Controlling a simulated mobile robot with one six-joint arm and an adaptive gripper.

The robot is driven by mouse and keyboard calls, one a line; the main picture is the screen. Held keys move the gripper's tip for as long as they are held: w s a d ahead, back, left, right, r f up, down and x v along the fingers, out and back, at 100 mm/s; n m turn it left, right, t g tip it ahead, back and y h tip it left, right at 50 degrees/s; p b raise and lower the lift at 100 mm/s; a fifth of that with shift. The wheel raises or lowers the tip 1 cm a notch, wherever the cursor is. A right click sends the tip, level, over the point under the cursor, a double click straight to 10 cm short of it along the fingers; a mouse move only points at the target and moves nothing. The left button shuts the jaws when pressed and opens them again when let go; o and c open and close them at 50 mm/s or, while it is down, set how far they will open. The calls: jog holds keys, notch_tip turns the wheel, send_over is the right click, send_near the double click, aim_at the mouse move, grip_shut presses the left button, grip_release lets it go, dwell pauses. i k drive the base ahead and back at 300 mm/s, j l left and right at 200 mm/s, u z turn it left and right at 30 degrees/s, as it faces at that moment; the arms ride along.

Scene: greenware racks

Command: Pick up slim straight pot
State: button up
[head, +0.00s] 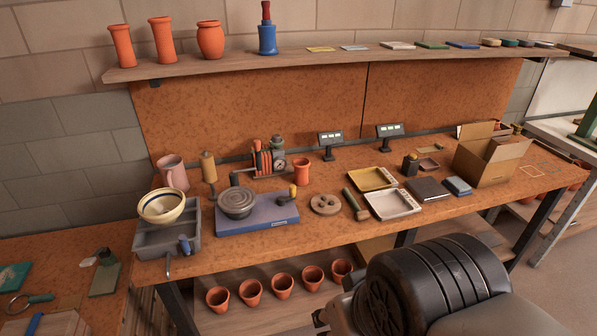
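Two slim orange-red pots stand upright at the left end of the wall shelf in the head view: one at the far left (122,47) and a slightly taller one (163,42) beside it. Both have nearly straight sides and a wider rim; I cannot tell for sure which one the task names. A rounder orange pot (210,41) stands to their right. A small terracotta pot (302,173) stands on the bench below. My gripper's fingers are not in view; a dark part of my arm fills the lower right.
The wooden shelf (290,62) also holds a blue bottle (267,32) and flat tiles. The bench below carries a blue wheel unit (257,216), a bowl (161,207), trays (393,203) and a cardboard box (490,162). Several small pots line the lower shelf.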

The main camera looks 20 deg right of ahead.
aim_at(301, 165)
jog(key=i+l, duration=0.2)
jog(key=i, duration=0.25)
jog(key=i+l, duration=0.25)
jog(key=i, duration=0.2)
jog(key=i+l, duration=0.2)
jog(key=i, duration=0.25)
